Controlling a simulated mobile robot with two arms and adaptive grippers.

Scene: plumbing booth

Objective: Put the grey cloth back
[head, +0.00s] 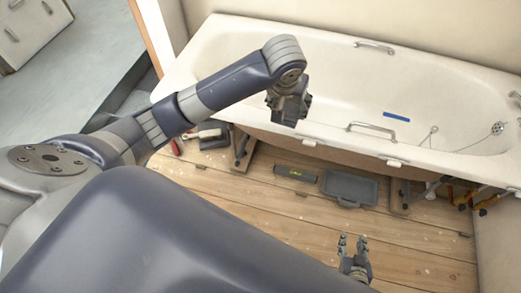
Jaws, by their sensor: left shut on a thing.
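My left gripper (289,114) points down at the near rim of the bath, left of its middle. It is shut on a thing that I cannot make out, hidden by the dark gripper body. I cannot identify the grey cloth anywhere in this view. My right gripper (353,241) is low at the bottom of the picture, over the wooden floor, with its fingers apart and nothing between them.
The white bath (330,70) holds a blue strip (396,116). On the floorboards (270,215) lie a grey tray (350,187) and a dark box (296,173). Several tools with coloured handles (466,199) lie under the bath at right. The near floor is mostly clear.

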